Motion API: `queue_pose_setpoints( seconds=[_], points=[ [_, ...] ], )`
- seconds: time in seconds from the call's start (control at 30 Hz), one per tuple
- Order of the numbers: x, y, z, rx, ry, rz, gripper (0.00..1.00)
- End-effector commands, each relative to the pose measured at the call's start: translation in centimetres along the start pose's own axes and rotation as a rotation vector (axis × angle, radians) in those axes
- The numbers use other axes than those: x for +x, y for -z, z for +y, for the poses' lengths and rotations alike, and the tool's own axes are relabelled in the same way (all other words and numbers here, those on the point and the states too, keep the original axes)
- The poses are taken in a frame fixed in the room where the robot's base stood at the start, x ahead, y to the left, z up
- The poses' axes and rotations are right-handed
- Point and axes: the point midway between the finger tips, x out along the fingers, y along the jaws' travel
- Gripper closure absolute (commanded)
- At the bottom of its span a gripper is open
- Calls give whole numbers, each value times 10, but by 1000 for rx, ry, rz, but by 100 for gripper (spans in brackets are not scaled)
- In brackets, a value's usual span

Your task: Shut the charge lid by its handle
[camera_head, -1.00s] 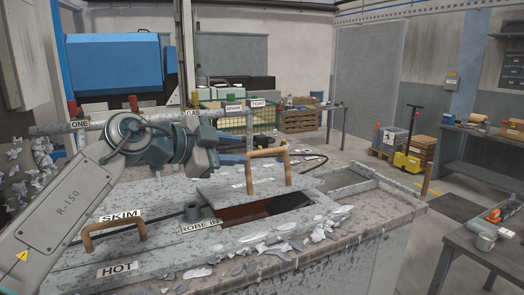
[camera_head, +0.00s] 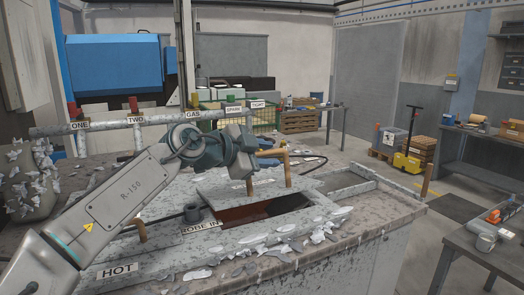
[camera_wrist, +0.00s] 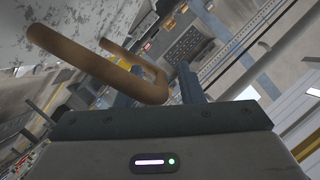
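The charge lid (camera_head: 235,188) is a grey speckled plate on the furnace top, standing partly off a dark reddish opening (camera_head: 235,214). Its tan loop handle (camera_head: 288,168) rises from the lid. My gripper (camera_head: 268,160) is at the handle's left side in the head view, its fingers partly hidden by the handle and wrist. In the wrist view, the handle (camera_wrist: 90,62) crosses in front of the left finger, and its bend lies in the gap between two blue fingers. The fingers are apart; I cannot tell whether either touches the handle.
Metal flakes (camera_head: 318,236) lie along the front edge. A pipe rail (camera_head: 160,120) with labels runs behind. A side table (camera_head: 480,245) stands at right.

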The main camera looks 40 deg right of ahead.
Motion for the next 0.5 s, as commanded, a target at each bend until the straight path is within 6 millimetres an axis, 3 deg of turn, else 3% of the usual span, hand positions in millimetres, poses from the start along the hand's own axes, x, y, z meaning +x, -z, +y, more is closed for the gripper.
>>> queue_pose_setpoints(
  seconds=[0.1,0.2,0.23,0.5],
  points=[
    [0,0,0,0,0,0,68],
    [0,0,0,0,0,0,96],
    [0,0,0,0,0,0,100],
    [0,-1,2,5,3,0,100]
  ],
)
